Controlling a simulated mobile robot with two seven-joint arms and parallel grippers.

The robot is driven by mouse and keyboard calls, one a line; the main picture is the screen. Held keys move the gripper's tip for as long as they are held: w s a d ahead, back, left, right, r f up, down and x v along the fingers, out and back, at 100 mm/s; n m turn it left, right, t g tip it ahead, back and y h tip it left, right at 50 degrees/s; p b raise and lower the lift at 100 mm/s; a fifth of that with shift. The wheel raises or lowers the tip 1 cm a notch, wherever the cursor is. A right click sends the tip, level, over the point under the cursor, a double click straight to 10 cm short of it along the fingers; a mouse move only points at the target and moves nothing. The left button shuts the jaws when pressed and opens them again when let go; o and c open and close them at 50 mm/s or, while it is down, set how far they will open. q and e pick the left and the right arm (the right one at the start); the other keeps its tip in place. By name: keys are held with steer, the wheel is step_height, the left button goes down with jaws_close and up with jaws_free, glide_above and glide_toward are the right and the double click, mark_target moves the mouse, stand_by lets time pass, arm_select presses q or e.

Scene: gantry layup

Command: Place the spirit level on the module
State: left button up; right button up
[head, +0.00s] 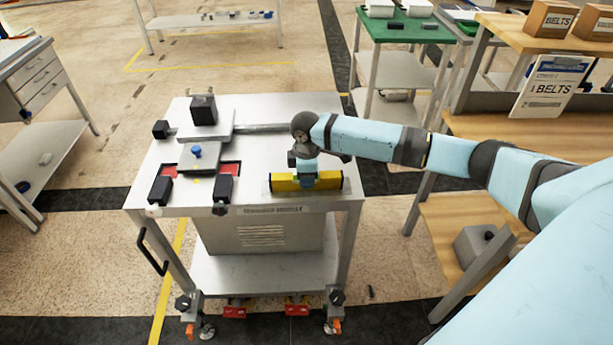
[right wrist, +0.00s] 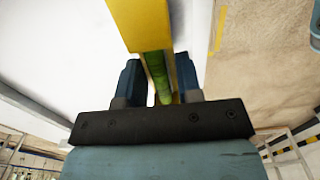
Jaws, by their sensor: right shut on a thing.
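The yellow spirit level (head: 290,182) is at the front right of the metal cart top, long side running left to right. My right gripper (head: 307,178) is over it from above, shut on its middle. In the right wrist view the spirit level (right wrist: 138,22) and its green vial show between the two blue fingers (right wrist: 158,85). I cannot tell whether it touches the cart top. The module, a grey plate assembly (head: 217,125) with black blocks and a blue knob, stands on the left half of the cart. My left gripper is not in view.
The cart top (head: 290,110) has bare room behind the spirit level, crossed by a grey rail (head: 265,128). A wooden bench (head: 525,130) with boxes is at right, a green-topped table (head: 405,28) behind, and a drawer unit (head: 35,80) at left.

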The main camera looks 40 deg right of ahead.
steer(key=o, duration=1)
steer(key=shift+o, duration=0.2)
